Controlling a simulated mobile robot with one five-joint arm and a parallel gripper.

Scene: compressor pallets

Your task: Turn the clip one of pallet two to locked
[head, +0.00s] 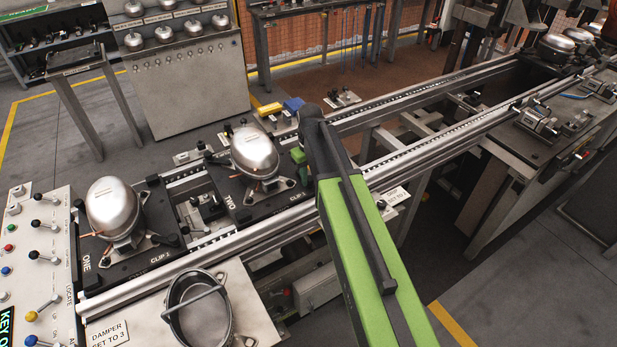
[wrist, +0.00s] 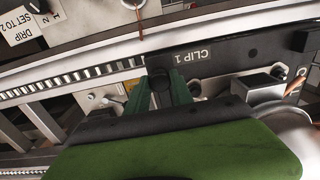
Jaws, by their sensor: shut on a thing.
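Pallet two (head: 232,195) is a dark plate on the rail, with a silver compressor (head: 254,152) on it. Its clip one label (wrist: 193,54) shows in the wrist view. Beside the label, the dark round knob of clip one (wrist: 160,80) sits between the green fingers of my gripper (wrist: 160,92). My gripper is shut on this knob. In the head view, my gripper (head: 301,160) is at the right edge of pallet two, partly behind my arm. The knob cannot be made out there, and I cannot tell which way the clip is turned.
Pallet one (head: 95,248) with another silver compressor (head: 115,208) stands to the left on the same rail (head: 200,250). A control panel (head: 40,260) is at the far left. A metal pot (head: 198,312) stands in front. Yellow and blue blocks (head: 268,109) lie behind pallet two.

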